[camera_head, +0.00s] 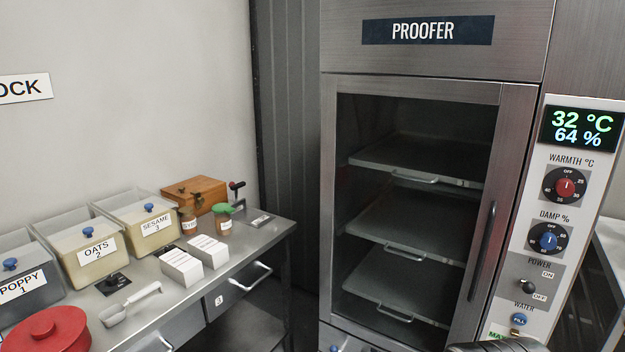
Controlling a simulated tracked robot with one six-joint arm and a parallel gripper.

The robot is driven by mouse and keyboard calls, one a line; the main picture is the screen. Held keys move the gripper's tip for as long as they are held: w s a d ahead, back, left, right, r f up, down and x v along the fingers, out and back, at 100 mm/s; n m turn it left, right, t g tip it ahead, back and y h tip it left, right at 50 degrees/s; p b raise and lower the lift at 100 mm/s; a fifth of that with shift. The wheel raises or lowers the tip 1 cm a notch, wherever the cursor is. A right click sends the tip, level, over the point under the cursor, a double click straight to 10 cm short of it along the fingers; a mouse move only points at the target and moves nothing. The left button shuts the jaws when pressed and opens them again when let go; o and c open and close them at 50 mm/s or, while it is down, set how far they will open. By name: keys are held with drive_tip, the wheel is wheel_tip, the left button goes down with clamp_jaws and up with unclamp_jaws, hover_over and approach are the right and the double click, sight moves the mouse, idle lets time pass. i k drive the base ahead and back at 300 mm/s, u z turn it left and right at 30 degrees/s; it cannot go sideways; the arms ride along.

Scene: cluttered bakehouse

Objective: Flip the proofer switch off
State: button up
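The proofer (425,90) is a tall steel cabinet with a shut glass door, right of centre in the head view. Its light control panel (583,210) is at the right. The power switch (527,286) is a small dark-tipped lever on a grey plate, between an ON label at upper right and an OFF label at lower right. Its tilt is too small to tell surely. The lit display (582,129) reads 32 °C and 64 %. My gripper is not in view; a dark rounded shape at the bottom edge below the panel may be part of my arm.
Above the switch are a red warmth knob (566,186) and a blue damp knob (548,240); below it is a blue water fill button (519,320). The door handle (482,252) stands out left of the panel. A cluttered steel table (240,262) stands left.

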sight(529, 286)
drive_tip(key=z, duration=0.55)
drive_tip(key=k, duration=1.35)
drive_tip(key=z, duration=0.25)
drive_tip(key=i, duration=0.4)
drive_tip(key=u, duration=0.65)
drive_tip(key=i, duration=1.75)
drive_tip(key=z, duration=0.45)
